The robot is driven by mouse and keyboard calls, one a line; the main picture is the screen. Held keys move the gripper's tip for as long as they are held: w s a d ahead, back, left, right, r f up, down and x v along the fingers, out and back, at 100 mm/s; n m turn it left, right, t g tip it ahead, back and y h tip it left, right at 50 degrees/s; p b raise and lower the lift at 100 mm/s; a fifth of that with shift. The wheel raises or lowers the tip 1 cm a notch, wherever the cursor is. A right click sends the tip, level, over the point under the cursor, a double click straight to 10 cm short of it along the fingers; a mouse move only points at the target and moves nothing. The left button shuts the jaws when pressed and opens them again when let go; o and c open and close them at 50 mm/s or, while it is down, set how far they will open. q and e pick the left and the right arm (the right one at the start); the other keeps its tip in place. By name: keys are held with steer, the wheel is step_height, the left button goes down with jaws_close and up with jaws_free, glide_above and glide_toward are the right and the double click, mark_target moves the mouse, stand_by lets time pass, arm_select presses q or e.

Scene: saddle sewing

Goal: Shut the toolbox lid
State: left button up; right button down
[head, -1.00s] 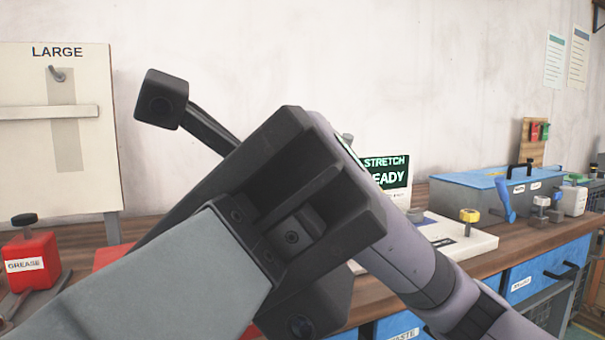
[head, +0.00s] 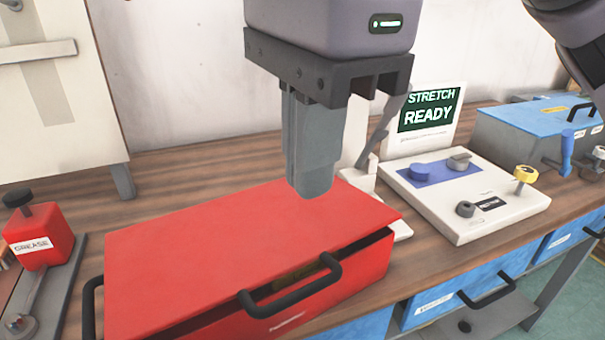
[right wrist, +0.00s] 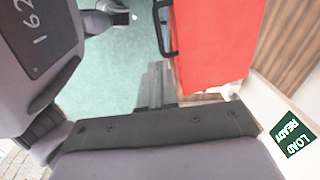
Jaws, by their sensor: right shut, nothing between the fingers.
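The red toolbox (head: 340,285) sits on the wooden bench in the head view. Its flat red lid (head: 220,250) lies low over it, with a dark gap showing between lid and box along the front. A black handle (head: 290,287) is on the front. My right gripper (head: 312,190) points down, shut and empty, in front of the lid's right part in the picture; whether it touches is unclear. In the right wrist view, the gripper fingers (right wrist: 156,85) are beside the red toolbox (right wrist: 215,45). My left gripper is not in view.
A white control panel (head: 520,205) with knobs and a STRETCH READY screen (head: 430,110) stand right of the toolbox. A red grease can (head: 42,235) is at left. A blue case (head: 530,125) is at back right. Blue drawers (head: 425,300) are below the bench.

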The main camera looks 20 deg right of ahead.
mark_target(305, 298)
steer(key=f, duration=1.2)
steer(key=shift+w+a+f+b, duration=0.1)
steer(key=shift+w+f+b, duration=0.1)
steer(key=shift+w+b, duration=0.15)
steer(key=f+b, duration=0.1)
steer(key=b, duration=0.1)
steer(key=f+t+b, duration=0.1)
steer(key=b, duration=0.1)
steer(key=shift+s+f, duration=0.2)
steer(key=shift+f, duration=0.1)
steer(key=b, duration=0.1)
steer(key=f+b, duration=0.1)
steer(key=b, duration=0.1)
steer(key=shift+s+f+t, duration=0.2)
steer(key=shift+s+t, duration=0.05)
steer(key=shift+t, duration=0.15)
steer(key=shift+f, duration=0.1)
